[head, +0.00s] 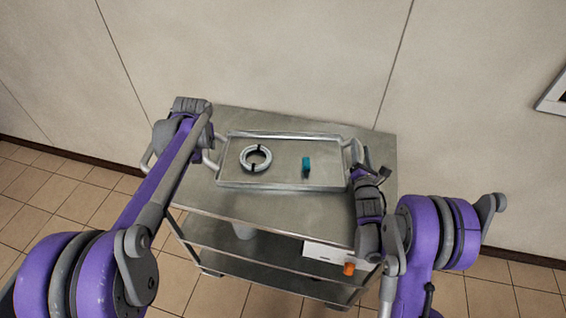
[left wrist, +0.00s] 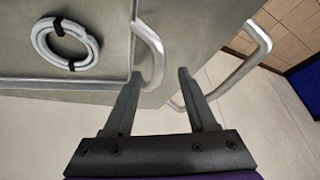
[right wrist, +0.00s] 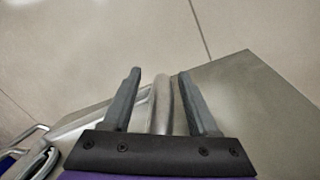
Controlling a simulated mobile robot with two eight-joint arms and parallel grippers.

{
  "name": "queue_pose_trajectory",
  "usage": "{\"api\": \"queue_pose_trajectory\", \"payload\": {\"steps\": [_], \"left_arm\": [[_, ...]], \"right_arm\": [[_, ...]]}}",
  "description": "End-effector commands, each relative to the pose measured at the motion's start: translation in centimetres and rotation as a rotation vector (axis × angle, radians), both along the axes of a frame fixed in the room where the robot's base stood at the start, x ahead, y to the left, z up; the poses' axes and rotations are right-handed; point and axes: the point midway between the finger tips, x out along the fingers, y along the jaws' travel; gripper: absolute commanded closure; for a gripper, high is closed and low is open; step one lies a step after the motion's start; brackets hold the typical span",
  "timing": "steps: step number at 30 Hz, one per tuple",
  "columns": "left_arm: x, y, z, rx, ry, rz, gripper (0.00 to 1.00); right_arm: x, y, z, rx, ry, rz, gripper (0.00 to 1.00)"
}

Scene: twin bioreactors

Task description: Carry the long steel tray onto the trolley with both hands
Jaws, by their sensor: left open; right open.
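The long steel tray (head: 270,188) lies on the top deck of the steel trolley (head: 290,207). A white coil of tubing (head: 245,163) with black ties and a small teal item (head: 306,165) rest in it. My left gripper (left wrist: 158,76) is open, its fingers by the tray's left handle (left wrist: 153,45); in the head view my arm largely hides these fingers. My right gripper (head: 373,164) is open at the tray's right handle (head: 356,148). In the right wrist view this handle (right wrist: 161,100) lies between the open fingers.
The trolley's own push handle (left wrist: 262,38) stands out beyond its end, near my left gripper. Lower shelves hold a white box (head: 325,253) and an orange item (head: 348,268). A pale wall (head: 260,60) rises behind the trolley. Bare deck shows around the tray.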

Motion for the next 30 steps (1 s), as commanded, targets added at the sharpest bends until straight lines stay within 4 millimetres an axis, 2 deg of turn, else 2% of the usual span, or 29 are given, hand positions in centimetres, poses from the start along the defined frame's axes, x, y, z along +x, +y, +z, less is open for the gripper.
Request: {"api": "queue_pose_trajectory", "payload": {"steps": [3, 8, 21, 30], "left_arm": [[-0.7, -0.3, 1.5, 0.0, 0.0, 0.0, 0.43], [-1.1, -0.5, 2.3, 0.0, 0.0, 0.0, 0.43], [-1.1, -0.5, 2.4, 0.0, 0.0, 0.0, 0.43], [-1.1, -0.5, 2.4, 0.0, 0.0, 0.0, 0.43]], "right_arm": [[0.0, 0.0, 0.0, 0.0, 0.0, 0.0, 0.41], [-0.4, 0.0, 0.0, 0.0, 0.0, 0.0, 0.41], [-6.7, 0.3, -0.4, 0.0, -0.001, -0.001, 0.41], [-7.5, 0.4, -0.5, -0.001, 0.0, 0.0, 0.41]]}}
